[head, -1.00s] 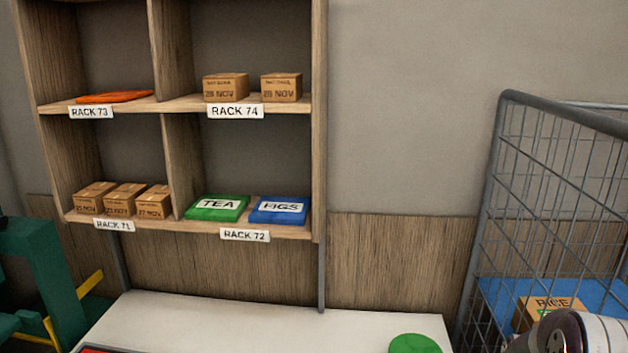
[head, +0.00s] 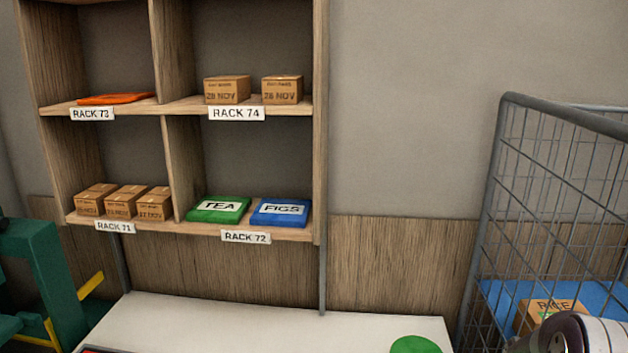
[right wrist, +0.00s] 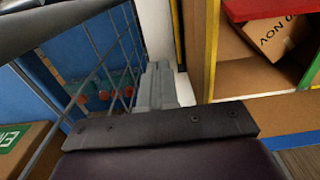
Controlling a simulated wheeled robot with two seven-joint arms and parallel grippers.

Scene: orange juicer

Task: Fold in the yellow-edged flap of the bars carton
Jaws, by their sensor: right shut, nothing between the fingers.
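An open brown carton (right wrist: 240,76) with coloured edges fills the upper right of the right wrist view; no name is readable on it. Yellow edging (right wrist: 212,45) runs along its left brown panel, with red edging at the top and green at the right. A small box marked NOV (right wrist: 262,42) lies tilted inside it. My right gripper (right wrist: 158,78) is shut and empty, its grey fingers just left of the yellow-edged panel. I cannot tell whether they touch it. In the head view only my right arm shows, at the bottom right corner. My left gripper is out of view.
A wire cage (head: 540,200) stands at the right with a RICE carton (head: 550,312) inside; its bars also show close left of the right gripper (right wrist: 100,55). A shelf rack (head: 320,130) with small boxes and packets hangs above a white table (head: 270,325).

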